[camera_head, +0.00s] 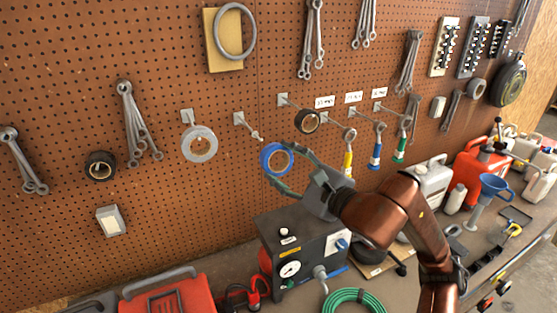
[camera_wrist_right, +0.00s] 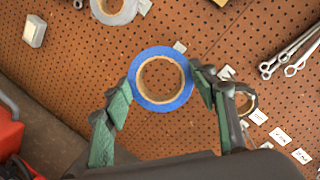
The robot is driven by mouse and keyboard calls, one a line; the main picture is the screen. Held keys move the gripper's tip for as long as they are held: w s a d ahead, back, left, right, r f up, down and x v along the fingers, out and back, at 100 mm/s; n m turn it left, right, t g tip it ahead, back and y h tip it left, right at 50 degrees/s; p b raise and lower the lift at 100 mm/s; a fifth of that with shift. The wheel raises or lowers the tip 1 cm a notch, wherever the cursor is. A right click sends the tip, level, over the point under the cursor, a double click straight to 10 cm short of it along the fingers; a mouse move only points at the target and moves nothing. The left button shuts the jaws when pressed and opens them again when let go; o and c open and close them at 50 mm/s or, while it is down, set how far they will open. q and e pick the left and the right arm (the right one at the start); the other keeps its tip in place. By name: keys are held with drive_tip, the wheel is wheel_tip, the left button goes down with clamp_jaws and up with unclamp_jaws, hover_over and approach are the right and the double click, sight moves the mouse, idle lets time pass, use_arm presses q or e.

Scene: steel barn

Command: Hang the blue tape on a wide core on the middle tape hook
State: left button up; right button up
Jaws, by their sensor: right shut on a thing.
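The blue tape (camera_head: 265,161) is a blue ring on a wide tan core. My right gripper (camera_head: 282,165) is shut on it, with a finger at either side of the ring. In the right wrist view the tape (camera_wrist_right: 163,107) sits between the green finger pads, its hole facing the camera. The middle tape hook (camera_head: 248,127) is a bare metal peg on a small plate, above and left of the tape. The tape is apart from the peg in the head view. A pale plate (camera_wrist_right: 180,46) shows just beyond the tape. My left gripper is not in view.
A grey tape roll (camera_head: 187,146) hangs on the hook to the left, a black roll (camera_head: 298,123) on the hook to the right. A dark gauge box (camera_head: 306,246) stands on the bench below. The pegboard below the middle hook is clear.

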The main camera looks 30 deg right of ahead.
drive_tip(key=shift+w+d+r, duration=0.1)
drive_tip(key=shift+w+r, duration=0.1)
drive_tip(key=shift+w, duration=0.35)
use_arm(q)
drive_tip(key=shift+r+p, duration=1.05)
drive_tip(key=shift+p, duration=0.05)
use_arm(e)
drive_tip(key=w+f, duration=0.2)
drive_tip(key=w, duration=0.8)
drive_tip(key=shift+w+d, duration=0.25)
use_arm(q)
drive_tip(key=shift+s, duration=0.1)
use_arm(e)
drive_tip(key=shift+f, duration=0.15)
drive_tip(key=o, duration=1.1)
drive_tip(key=shift+w, duration=0.1)
drive_tip(key=shift+o, duration=0.7)
